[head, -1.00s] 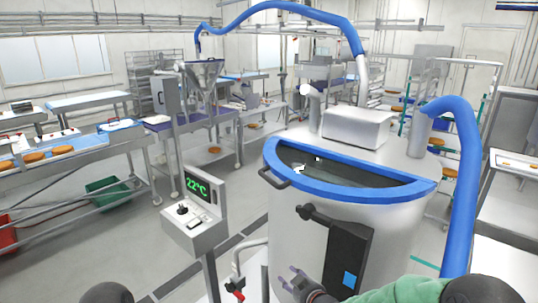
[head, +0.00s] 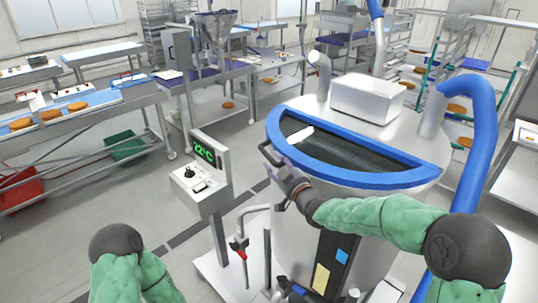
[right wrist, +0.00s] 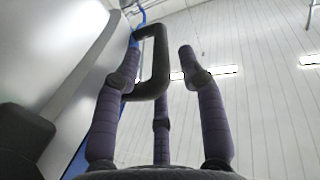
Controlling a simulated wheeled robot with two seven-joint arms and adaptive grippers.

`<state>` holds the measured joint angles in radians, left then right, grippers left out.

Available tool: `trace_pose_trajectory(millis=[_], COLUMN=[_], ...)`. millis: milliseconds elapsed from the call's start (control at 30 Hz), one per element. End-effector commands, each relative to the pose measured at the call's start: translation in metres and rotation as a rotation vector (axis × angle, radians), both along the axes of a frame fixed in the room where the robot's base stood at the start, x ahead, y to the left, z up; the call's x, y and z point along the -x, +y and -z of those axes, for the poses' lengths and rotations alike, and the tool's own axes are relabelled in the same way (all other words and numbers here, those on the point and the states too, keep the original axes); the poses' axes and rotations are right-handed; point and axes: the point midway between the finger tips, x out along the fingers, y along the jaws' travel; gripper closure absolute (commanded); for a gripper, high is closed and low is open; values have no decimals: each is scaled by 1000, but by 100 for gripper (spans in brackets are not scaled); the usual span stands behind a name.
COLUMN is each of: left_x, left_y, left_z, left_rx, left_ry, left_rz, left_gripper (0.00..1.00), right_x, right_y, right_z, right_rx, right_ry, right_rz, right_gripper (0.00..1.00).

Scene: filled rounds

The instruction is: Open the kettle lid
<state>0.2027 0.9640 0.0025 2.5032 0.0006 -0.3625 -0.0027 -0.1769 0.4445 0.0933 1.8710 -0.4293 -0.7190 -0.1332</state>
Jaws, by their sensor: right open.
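The kettle (head: 300,228) is a large round steel vessel in the centre of the head view. Its half-round front lid (head: 385,180) has a blue rim around a dark, glassy panel and lies flat on top. A black bar handle (head: 268,158) stands out from the lid's left front edge. My right gripper (head: 281,174) is open, close to this handle. In the right wrist view the handle (right wrist: 160,65) reaches into the space between the spread purple fingers (right wrist: 160,72); the left finger overlaps its end, and I cannot tell if they touch. My left gripper is out of view.
A control box with a green display (head: 204,152) stands left of the kettle. A blue hose (head: 481,150) curves down its right side. A steel box (head: 367,98) sits on the kettle's top. Tables with brown rounds (head: 50,116) stand at far left. The floor between is clear.

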Motion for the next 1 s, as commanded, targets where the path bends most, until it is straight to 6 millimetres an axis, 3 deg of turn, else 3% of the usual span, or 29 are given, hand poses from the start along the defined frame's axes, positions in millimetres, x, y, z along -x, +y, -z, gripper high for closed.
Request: trace_pose_trajectory(millis=[333,767,800,933,1000], left_x=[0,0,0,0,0], left_y=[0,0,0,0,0], left_z=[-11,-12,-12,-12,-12], left_rx=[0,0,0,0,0], left_ry=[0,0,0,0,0], left_rz=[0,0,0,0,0], left_gripper=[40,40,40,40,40], right_x=[-35,-42,-42,-42,-42], right_y=[19,22,22,22,22], right_z=[0,0,0,0,0], right_rx=[-1,0,0,0,0], right_ry=[0,1,1,1,1], right_rz=[0,0,0,0,0], right_gripper=[59,59,62,99,100])
